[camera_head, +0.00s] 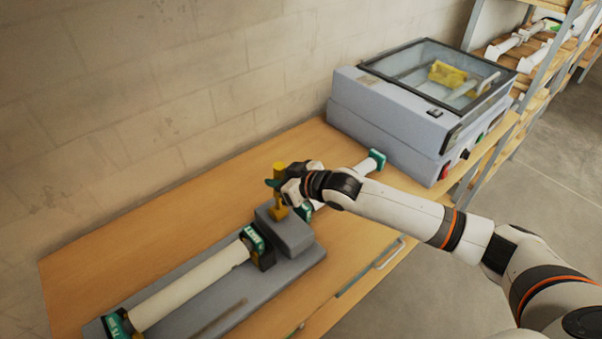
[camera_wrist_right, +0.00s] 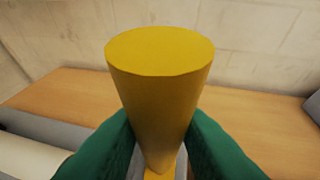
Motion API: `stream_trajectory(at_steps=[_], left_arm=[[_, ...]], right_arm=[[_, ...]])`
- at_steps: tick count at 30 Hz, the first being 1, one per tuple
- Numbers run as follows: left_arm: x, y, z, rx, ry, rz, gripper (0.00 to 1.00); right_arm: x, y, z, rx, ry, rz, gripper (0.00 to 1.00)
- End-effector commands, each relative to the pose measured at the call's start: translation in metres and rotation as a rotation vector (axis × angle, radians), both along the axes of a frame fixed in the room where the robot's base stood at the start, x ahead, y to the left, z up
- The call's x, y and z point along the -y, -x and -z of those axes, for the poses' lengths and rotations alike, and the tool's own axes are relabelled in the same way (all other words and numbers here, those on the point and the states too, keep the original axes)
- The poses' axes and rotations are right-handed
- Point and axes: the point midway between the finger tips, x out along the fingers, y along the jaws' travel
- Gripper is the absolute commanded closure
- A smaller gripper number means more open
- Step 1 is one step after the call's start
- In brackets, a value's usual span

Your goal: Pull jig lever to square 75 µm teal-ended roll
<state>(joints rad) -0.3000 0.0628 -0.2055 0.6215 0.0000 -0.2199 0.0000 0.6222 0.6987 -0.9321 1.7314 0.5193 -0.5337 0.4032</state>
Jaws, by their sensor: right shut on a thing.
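The jig is a grey plate (camera_head: 215,318) with a raised grey block (camera_head: 285,232) at its right end. A yellow lever (camera_head: 280,205) stands upright on the block. My right gripper (camera_head: 277,186) is shut on the lever; in the right wrist view the yellow lever (camera_wrist_right: 160,85) stands between the green fingers (camera_wrist_right: 160,140). A white roll (camera_head: 190,288) with teal ends lies along the jig plate. Its near-left teal end (camera_head: 117,325) bears a "75" label, and its other teal end (camera_head: 255,240) is beside a dark stop at the block. My left gripper is not in view.
A grey laminator (camera_head: 400,110) with a glass lid stands at the back right of the wooden table (camera_head: 130,245). Another white roll with a teal end (camera_head: 376,160) lies behind my right arm. A shelf (camera_head: 530,55) with more rolls is at far right.

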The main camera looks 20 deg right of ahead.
Motion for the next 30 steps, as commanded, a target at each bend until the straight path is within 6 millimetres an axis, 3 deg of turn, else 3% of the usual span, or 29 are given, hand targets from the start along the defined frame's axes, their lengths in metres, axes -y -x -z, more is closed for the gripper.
stream_trajectory(at_steps=[3,7,23,24,28,30], left_arm=[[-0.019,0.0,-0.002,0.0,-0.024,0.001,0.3],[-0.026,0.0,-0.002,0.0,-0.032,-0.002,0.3],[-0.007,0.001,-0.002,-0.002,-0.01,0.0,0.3],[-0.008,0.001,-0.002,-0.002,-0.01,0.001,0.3],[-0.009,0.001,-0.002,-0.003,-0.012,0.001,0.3],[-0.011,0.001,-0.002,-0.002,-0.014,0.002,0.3]], right_arm=[[-0.003,-0.009,-0.004,-0.037,0.021,0.003,1.0],[-0.006,-0.013,-0.003,-0.071,0.034,0.001,1.0],[-0.007,-0.016,-0.002,-0.099,0.043,0.002,1.0],[-0.007,-0.016,-0.002,-0.099,0.043,0.002,0.73],[-0.007,-0.016,-0.001,-0.099,0.043,0.001,0.53],[-0.008,-0.016,-0.001,-0.1,0.043,0.001,0.53]])
